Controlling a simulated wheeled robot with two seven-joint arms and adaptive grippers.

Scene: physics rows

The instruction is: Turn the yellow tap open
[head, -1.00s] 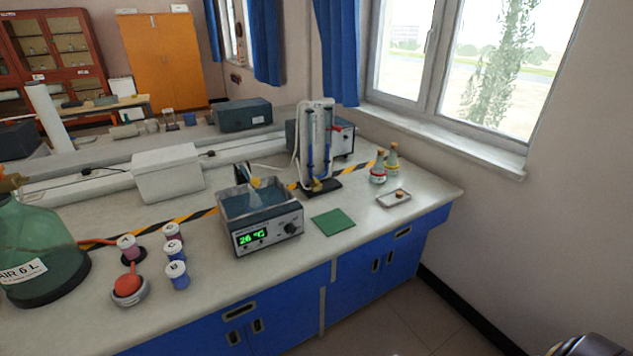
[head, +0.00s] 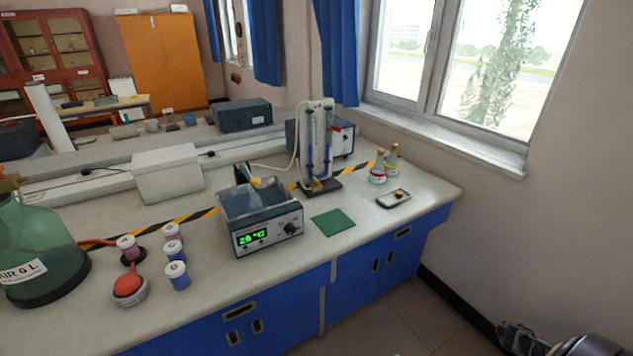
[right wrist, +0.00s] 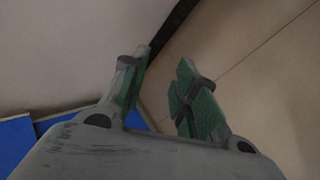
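A small yellow part, which looks like the yellow tap (head: 316,186), sits low on the front of a white upright panel (head: 316,140) with blue-filled tubes. The panel stands on a dark base at the back of the bench. The tap is too small to tell how its handle is turned. My right gripper (head: 518,338) is at the lower right corner of the head view, beyond the bench and far from the tap. In the right wrist view (right wrist: 165,62) its two green-padded fingers are apart with nothing between them. My left gripper is not in view.
A water bath (head: 262,222) with a lit display stands in front of the panel, left of a green mat (head: 333,223). Two small bottles (head: 378,174) and a tray (head: 393,200) are to its right. A large green bottle (head: 35,240) and lidded cups (head: 177,275) are at left.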

